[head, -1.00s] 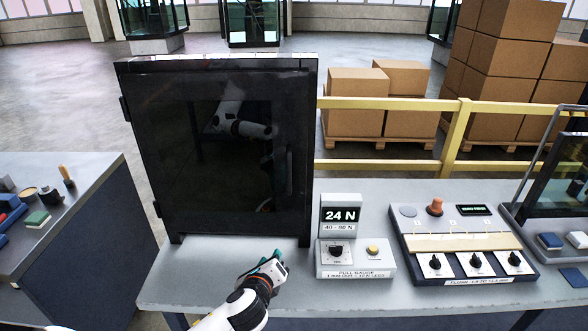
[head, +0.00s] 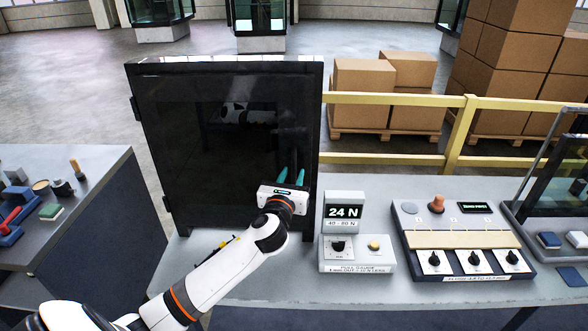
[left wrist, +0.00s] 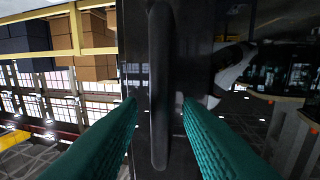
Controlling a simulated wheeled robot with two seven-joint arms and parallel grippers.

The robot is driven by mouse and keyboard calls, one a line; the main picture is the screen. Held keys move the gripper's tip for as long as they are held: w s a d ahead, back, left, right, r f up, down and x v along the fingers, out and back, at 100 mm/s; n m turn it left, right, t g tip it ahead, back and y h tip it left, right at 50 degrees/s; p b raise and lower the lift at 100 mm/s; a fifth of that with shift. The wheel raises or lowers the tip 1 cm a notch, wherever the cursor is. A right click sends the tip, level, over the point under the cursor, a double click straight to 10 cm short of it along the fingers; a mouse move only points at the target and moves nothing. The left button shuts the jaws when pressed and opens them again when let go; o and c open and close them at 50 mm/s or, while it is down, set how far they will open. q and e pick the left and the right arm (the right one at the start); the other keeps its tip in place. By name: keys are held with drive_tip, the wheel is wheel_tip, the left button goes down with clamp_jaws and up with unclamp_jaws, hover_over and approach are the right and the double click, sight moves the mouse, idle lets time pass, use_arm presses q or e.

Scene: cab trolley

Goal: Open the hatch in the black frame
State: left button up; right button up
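The hatch (head: 205,130) is a dark glossy panel that looks closed in the upright black frame (head: 317,120) on the grey bench. Its hinges show at the left edge. In the left wrist view a black vertical bar handle (left wrist: 160,85) stands on the hatch near its edge. My left gripper (head: 290,180) is at the right side of the hatch, fingers pointing at it. It also shows in the left wrist view (left wrist: 160,103), open, with one teal finger on each side of the handle and gaps between. My right gripper is not in view.
A pull gauge (head: 356,245) reading 24 N stands right of the frame, close to my left wrist. A fuse-like panel with knobs (head: 460,240) is further right. A side table (head: 90,200) with tools stands at left. A yellow rail (head: 390,100) runs behind.

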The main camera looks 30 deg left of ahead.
use_arm(q)
drive_tip(key=shift+x, duration=1.1)
clamp_jaws()
